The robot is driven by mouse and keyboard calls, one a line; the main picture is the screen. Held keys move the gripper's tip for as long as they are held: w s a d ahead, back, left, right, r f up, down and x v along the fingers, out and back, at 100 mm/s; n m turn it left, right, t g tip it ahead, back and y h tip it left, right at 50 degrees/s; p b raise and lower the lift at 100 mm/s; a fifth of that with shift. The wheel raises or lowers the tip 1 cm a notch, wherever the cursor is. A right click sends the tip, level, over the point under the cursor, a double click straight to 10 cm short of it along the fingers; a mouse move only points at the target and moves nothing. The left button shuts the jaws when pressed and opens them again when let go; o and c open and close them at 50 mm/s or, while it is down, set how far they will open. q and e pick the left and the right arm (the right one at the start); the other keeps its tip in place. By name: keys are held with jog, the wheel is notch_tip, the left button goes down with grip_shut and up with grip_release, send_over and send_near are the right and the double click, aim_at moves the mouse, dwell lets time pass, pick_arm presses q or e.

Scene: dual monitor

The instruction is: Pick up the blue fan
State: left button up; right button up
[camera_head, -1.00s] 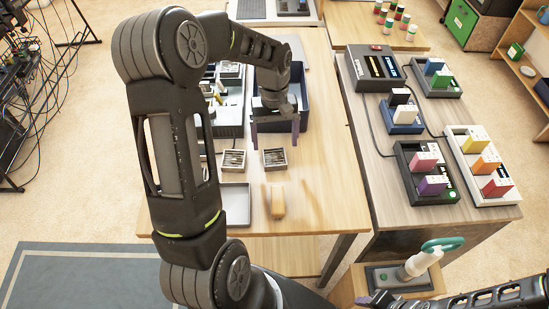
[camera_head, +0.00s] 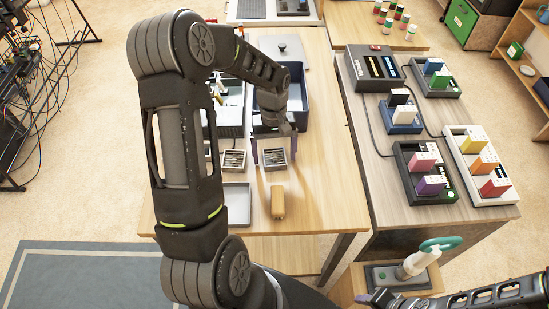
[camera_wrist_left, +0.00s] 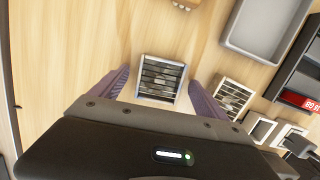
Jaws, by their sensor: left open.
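Two small square fan-like units with pale frames and dark slatted insides lie side by side on the wooden table. The right one (camera_head: 275,158) shows in the left wrist view (camera_wrist_left: 161,78) between the fingertips; the left one (camera_head: 233,160) lies beside it (camera_wrist_left: 231,97). Neither looks clearly blue. My left gripper (camera_head: 274,159) is open, with its purple fingers on either side of the right unit and nothing held. Whether the fingers touch it or hover above, I cannot tell. My right gripper (camera_head: 378,298) shows only partly at the bottom right; its jaw state is unclear.
A brown block (camera_head: 278,203) and a grey tray (camera_head: 236,193) lie nearer on the table. A dark blue bin (camera_head: 297,110) stands behind my left gripper. The right-hand table (camera_head: 372,190) bears devices with colored blocks. The table right of the units is clear.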

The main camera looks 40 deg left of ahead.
aim_at(275, 156)
pick_arm(q)
jog(key=shift+c, duration=0.5)
jog(key=c, duration=1.4)
notch_tip(275, 156, up, 10)
jog(key=shift+b, duration=0.4)
